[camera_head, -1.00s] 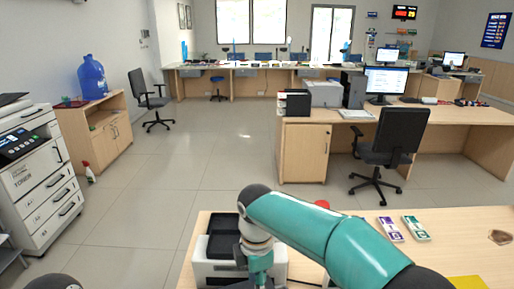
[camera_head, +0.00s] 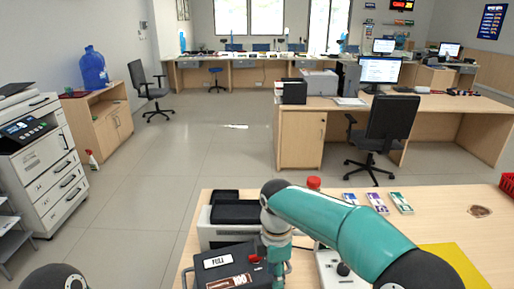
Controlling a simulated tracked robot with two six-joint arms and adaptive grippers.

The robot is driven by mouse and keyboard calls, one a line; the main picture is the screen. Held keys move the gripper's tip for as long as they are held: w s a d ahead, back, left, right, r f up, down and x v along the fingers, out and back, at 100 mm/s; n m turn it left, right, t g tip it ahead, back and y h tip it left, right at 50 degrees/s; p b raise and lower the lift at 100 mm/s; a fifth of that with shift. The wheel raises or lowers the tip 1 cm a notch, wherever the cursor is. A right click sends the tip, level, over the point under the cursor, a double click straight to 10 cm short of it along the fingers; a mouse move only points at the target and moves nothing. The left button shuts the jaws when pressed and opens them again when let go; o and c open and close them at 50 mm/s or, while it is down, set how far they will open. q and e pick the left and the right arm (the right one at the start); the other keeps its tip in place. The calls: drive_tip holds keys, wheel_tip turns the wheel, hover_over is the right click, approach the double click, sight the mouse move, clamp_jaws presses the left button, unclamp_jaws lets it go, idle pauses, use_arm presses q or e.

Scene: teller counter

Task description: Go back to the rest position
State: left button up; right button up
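My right arm (camera_head: 345,228) reaches in teal from the lower right across the counter (camera_head: 435,222). Its wrist bends down at the front left of the counter. Only a dark rounded part of my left arm shows at the lower left corner; my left gripper is out of view.
A white machine with a black top (camera_head: 236,214) stands behind the case. Bundles of banknotes (camera_head: 377,203), a red-topped item (camera_head: 314,184), a yellow sheet (camera_head: 457,262) and a red basket (camera_head: 508,184) are on the counter.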

drive_tip(key=s+d+f+m+g, duration=0.1)
drive_tip(key=s+d+f, duration=0.2)
drive_tip(key=f, duration=0.3)
drive_tip(key=s+d+f+m+g+y, duration=0.1)
drive_tip(key=s+d+f+m+g, duration=0.15)
drive_tip(key=s+f, duration=0.2)
drive_tip(key=s+d+f+g, duration=0.1)
drive_tip(key=s+d+f, duration=0.25)
drive_tip(key=f, duration=0.35)
drive_tip(key=s+a+f+m+t+y, duration=0.1)
drive_tip(key=s+f+m+t+y, duration=0.2)
drive_tip(key=s+f+m, duration=0.7)
drive_tip(key=s+m+t, duration=0.2)
drive_tip(key=m, duration=0.7)
drive_tip(key=shift+f+t, duration=0.35)
drive_tip(key=shift+s, duration=0.1)
